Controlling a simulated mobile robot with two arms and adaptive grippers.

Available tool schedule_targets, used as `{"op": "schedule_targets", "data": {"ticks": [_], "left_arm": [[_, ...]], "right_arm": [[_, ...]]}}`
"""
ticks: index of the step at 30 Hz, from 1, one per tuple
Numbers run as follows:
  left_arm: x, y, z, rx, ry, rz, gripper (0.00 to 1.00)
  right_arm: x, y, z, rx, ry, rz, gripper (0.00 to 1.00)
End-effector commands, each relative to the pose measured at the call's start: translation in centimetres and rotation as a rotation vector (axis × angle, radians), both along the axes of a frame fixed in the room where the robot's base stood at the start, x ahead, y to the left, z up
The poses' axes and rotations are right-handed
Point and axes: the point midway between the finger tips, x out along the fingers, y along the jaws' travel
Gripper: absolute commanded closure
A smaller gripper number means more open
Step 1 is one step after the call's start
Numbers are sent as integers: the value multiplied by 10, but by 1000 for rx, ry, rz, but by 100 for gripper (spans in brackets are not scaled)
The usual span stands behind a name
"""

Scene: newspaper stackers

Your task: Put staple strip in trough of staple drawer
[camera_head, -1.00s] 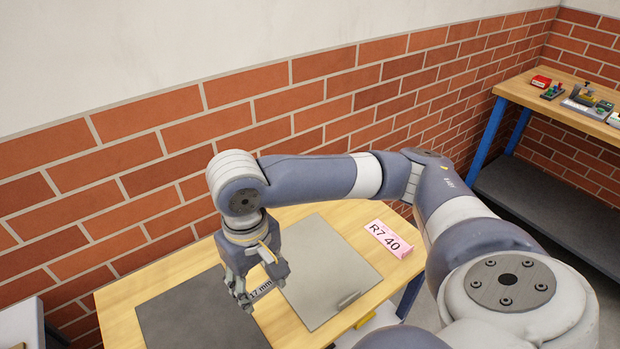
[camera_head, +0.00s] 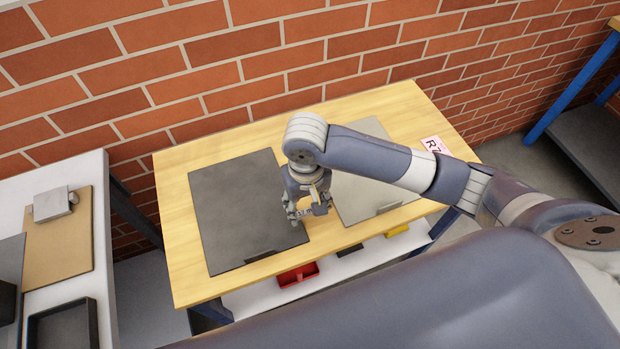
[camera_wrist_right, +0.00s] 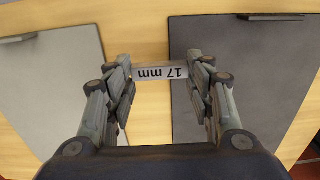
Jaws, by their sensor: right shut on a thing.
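My right gripper (camera_head: 308,212) is over the wooden table, near the gap between the dark and light mats. It is shut on a short grey strip (camera_wrist_right: 172,73) with a "17 mm" label, which looks like the staple strip. In the right wrist view, the strip spans between the two fingers (camera_wrist_right: 165,70), with its label upside down. In the head view the strip is small and mostly hidden by the fingers. I cannot make out a staple drawer or its trough in these frames. My left gripper is not in view.
A dark mat (camera_head: 240,215) and a light grey mat (camera_head: 360,190) lie on the wooden table (camera_head: 180,240). A pink "R7" card (camera_head: 435,146) is at right. Red (camera_head: 298,275) and yellow (camera_head: 398,231) bins sit below. At left, a bench holds a brown board (camera_head: 60,250) and dark tray (camera_head: 65,325).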

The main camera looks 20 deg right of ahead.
Motion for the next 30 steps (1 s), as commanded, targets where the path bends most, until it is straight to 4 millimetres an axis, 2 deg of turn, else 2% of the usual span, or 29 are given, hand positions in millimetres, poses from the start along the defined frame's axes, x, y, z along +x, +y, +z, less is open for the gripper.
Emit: {"op": "schedule_targets", "data": {"ticks": [3, 9, 17, 22, 30], "left_arm": [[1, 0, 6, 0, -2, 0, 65], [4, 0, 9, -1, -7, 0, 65], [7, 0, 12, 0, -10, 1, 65], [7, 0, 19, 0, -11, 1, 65], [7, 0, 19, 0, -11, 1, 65]], "right_arm": [[29, -12, -1, -2, 0, -4, 74], [62, -23, -5, 0, 0, -1, 74], [80, -31, -6, 0, 0, -1, 74], [77, -30, -35, -1, 3, 2, 74], [78, -30, -43, 1, -1, 2, 74]]}}
